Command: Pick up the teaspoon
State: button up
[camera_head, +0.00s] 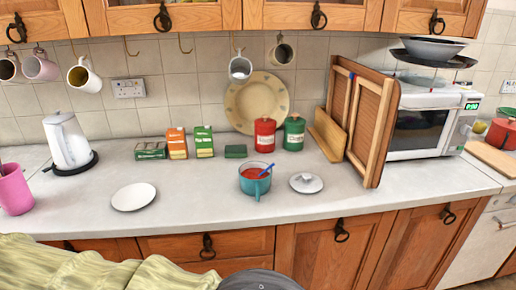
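A small blue handle (266,169), which looks like a spoon's, sticks up and to the right out of a teal pot (256,187) on the counter. The pot holds something red, and the handle's lower end is hidden in it. I cannot tell for certain that it is the teaspoon; no other spoon is clearly visible. A white lid with a knob (306,183) lies just right of the pot. My gripper is not in view.
A white plate (133,197) lies left on the counter (200,205). Behind the pot are a green box (235,151), red canister (265,135) and green canister (294,133). Wooden boards (365,130) lean at right by the microwave (420,130). Mugs hang above. Yellow-green cloth (80,265) fills the lower left.

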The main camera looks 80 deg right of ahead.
aim_at(259, 176)
jog(key=z, duration=1.05)
jog(key=k, duration=0.65)
jog(key=z, duration=0.5)
